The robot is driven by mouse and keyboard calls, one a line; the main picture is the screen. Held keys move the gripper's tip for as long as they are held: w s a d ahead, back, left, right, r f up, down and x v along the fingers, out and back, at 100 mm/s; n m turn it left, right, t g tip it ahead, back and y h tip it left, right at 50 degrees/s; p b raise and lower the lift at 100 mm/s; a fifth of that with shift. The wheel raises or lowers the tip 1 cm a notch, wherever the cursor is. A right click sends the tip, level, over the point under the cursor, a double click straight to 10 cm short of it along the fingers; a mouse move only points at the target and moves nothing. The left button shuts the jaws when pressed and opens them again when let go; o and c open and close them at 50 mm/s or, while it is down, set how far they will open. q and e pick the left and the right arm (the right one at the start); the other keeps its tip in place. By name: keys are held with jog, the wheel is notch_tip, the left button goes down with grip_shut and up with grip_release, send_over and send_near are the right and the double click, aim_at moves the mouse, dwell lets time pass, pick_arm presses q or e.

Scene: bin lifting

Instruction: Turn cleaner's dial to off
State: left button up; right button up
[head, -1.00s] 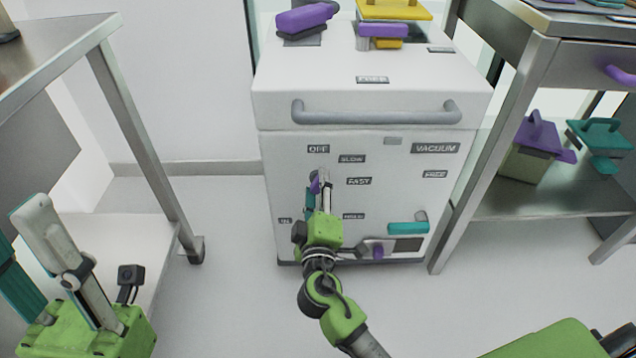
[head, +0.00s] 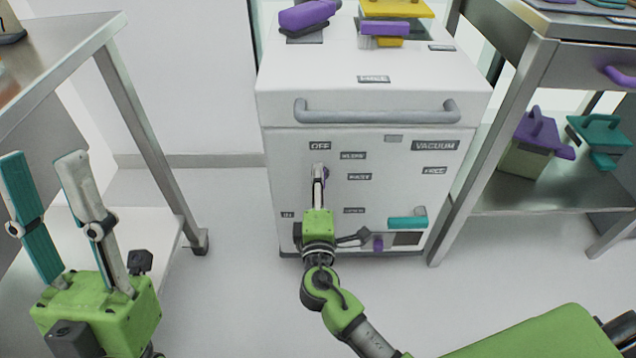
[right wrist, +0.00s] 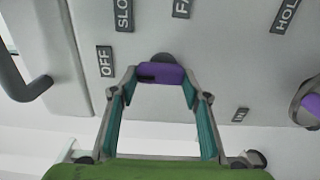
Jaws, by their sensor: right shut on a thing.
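The white cleaner (head: 275,180) stands upright in the middle of the head view. Its purple dial (right wrist: 162,72) sits on the front panel, between the fingertips of my right gripper (right wrist: 160,75), which is shut on it. The dial lies crosswise in the right wrist view, with a dark mark on its left end, the side of the OFF label (right wrist: 105,61). In the head view my right gripper (head: 319,170) hides most of the dial, below the OFF label (head: 320,146). My left gripper (head: 42,160) is open and empty at the lower left, away from the cleaner.
A grey handle bar (head: 375,112) crosses the cleaner's upper front. A teal handle (head: 407,223) and a purple knob (head: 378,244) sit low on its right. Metal tables (head: 60,50) and (head: 512,195) shelving flank it. The floor to its left is clear.

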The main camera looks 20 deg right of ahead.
jog(key=shift+a, duration=0.1)
jog(key=o, duration=1.1)
jog(key=v, duration=1.2)
